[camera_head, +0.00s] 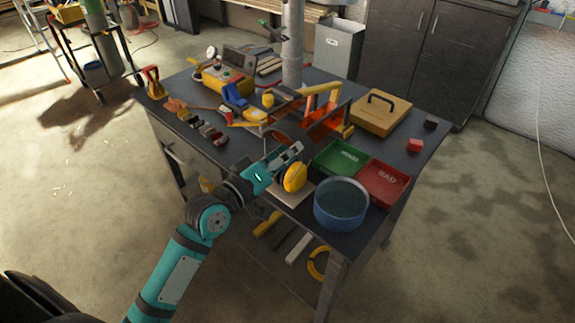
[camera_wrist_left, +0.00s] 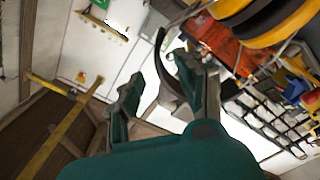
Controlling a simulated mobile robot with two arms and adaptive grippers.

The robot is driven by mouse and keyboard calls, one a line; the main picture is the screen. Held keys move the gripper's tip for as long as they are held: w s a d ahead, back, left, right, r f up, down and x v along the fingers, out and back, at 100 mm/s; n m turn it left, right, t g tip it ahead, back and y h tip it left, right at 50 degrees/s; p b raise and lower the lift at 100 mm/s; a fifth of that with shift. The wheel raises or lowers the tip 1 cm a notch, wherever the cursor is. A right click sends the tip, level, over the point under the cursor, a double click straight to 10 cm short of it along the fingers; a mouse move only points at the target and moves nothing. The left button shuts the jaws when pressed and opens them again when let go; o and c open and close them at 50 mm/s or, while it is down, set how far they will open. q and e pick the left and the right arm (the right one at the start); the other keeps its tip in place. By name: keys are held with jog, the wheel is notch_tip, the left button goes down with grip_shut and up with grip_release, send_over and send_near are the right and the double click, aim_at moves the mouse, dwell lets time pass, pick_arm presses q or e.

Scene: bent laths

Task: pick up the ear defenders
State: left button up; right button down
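The ear defenders (camera_head: 294,177) show in the head view as a yellow oval cup at the table's near edge, right beside my left gripper. Most of their band and the other cup are hidden or hard to make out. In the left wrist view, a large yellow and black rounded shape (camera_wrist_left: 262,22), probably a cup, is close at the top right. My left gripper (camera_head: 296,150) is at the cup's far side. In the wrist view its fingers (camera_wrist_left: 155,88) stand apart. A dark curved strip shows near the right finger; I cannot tell whether it is the band. My right gripper is not in view.
A blue round tub (camera_head: 341,212), a green tray (camera_head: 338,168) and a red tray (camera_head: 388,190) stand right of the ear defenders. An orange frame (camera_head: 322,100) and a grey post (camera_head: 292,45) rise behind. A yellow case (camera_head: 381,119) sits farther right.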

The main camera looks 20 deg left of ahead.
aim_at(303, 138)
pick_arm(q)
jog(key=p+x, duration=0.1)
jog(key=x, duration=0.5)
jog(key=shift+a+f, duration=0.1)
jog(key=shift+a, duration=0.1)
grip_shut()
dwell(0.3)
